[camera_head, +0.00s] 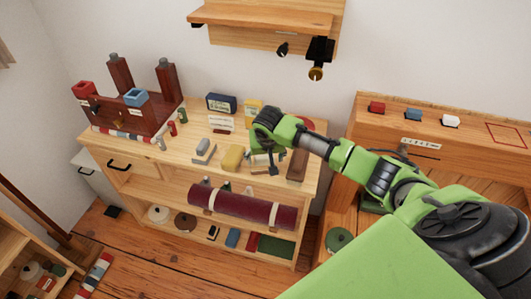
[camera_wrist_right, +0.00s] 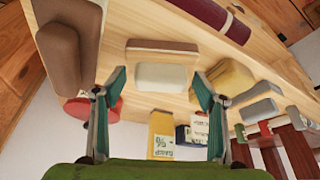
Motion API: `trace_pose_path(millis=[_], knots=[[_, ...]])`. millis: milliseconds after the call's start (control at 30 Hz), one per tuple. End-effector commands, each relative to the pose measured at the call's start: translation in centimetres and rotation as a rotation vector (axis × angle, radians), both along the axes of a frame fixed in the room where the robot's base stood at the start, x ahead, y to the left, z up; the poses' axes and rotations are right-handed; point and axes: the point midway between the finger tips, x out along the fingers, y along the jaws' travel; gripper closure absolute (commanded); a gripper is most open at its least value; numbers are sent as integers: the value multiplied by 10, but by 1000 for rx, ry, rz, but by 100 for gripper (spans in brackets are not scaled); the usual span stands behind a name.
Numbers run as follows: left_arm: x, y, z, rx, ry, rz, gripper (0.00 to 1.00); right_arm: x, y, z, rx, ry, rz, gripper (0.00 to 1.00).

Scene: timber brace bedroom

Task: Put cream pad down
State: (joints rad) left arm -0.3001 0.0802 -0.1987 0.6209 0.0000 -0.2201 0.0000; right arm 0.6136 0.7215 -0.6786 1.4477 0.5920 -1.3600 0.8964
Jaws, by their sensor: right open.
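The cream pad (camera_wrist_right: 162,78), a pale block with a brown-tan back, lies on the light wooden top of the bench (camera_head: 205,172). In the right wrist view it sits between the two spread fingers of my right gripper (camera_wrist_right: 159,86), with a gap on each side. In the head view my right gripper (camera_head: 262,164) is above the bench top, right of the yellow block (camera_head: 233,157), and hides most of the pad. My right gripper is open and holds nothing. My left gripper is not in view.
A long brown block (camera_head: 297,165) lies to the right of the gripper, and a grey-topped block (camera_head: 203,151) lies to the left. Yellow (camera_head: 253,111) and dark blue (camera_head: 221,103) boxes stand at the back. A dark red roll (camera_head: 243,205) lies on the shelf below.

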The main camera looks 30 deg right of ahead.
Motion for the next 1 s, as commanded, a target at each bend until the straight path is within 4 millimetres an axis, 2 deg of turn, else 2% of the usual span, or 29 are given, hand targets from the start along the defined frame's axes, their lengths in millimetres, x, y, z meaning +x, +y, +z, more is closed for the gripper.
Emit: trace_pose_path(millis=[167,400,600,800,1000], knots=[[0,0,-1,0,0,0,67,-8,5,25,1,-4,2,35],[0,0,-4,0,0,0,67,-25,14,72,1,-4,1,35],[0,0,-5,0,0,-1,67,-35,19,99,1,-3,1,35],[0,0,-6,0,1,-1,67,-39,21,107,2,0,-1,35],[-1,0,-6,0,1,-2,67,-37,27,104,8,-9,18,35]])
